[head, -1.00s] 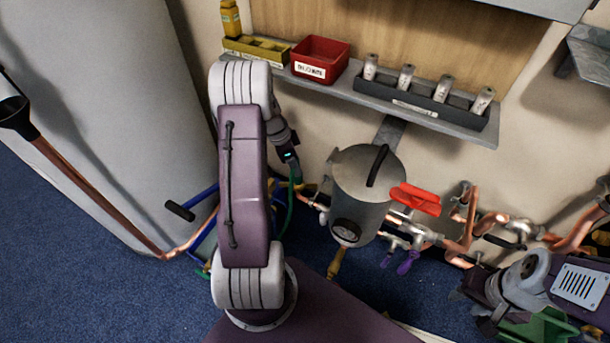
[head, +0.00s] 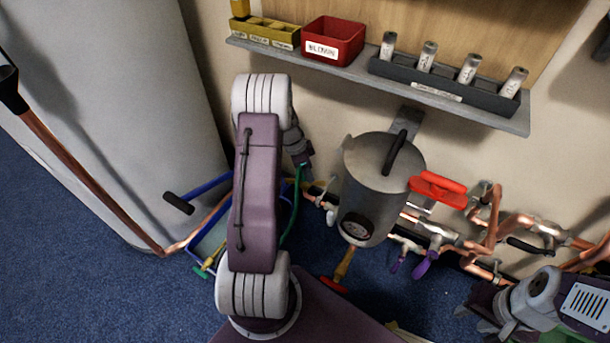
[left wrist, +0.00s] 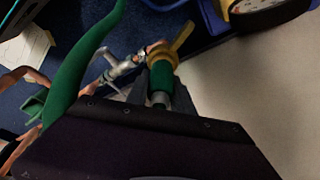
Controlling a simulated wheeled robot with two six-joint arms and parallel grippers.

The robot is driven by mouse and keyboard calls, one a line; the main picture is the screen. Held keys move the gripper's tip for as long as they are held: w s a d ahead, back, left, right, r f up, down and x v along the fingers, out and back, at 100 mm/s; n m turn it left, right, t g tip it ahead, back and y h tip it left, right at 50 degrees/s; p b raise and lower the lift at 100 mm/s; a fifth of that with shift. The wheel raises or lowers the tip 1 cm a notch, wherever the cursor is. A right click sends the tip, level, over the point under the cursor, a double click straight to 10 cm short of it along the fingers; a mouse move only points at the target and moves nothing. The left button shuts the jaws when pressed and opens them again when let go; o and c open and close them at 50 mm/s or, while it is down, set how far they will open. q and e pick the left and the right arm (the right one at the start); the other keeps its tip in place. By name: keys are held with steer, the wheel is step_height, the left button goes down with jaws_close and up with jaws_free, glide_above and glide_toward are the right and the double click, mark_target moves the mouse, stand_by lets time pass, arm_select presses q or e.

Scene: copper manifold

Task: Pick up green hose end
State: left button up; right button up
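The green hose (head: 291,215) hangs in a curve from my left gripper (head: 306,166), left of the grey canister. In the left wrist view the hose (left wrist: 75,75) sweeps across the left side. There the green hose end (left wrist: 161,76), a green sleeve with a brass-coloured collar, sits between the grey fingers of my left gripper (left wrist: 161,92). The fingers appear closed on the sleeve from both sides. My right arm shows at the lower right of the head view; its fingertips cannot be made out.
The grey canister (head: 372,190) with a dial stands close right of the left gripper. Copper pipes and valves (head: 485,225) with a red handle (head: 438,188) run right along the wall. A shelf (head: 350,72) with bins is above. A blue-edged tray (head: 208,243) lies left, beside the large grey cylinder (head: 120,110).

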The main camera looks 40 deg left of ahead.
arm_select(q)
jaws_close()
step_height(320, 180, up, 5)
steer(key=p, duration=0.4)
steer(key=s+d+r+p, duration=0.2)
steer(key=d+r, duration=0.1)
steer(key=d, duration=0.2)
steer(key=s+d+r+p, duration=0.2)
steer(key=d+r, duration=0.1)
steer(key=d, duration=0.2)
steer(key=shift+s+d, duration=0.3)
steer(key=shift+s, duration=0.1)
step_height(320, 180, up, 4)
steer(key=p, duration=0.3)
steer(key=shift+r, duration=0.25)
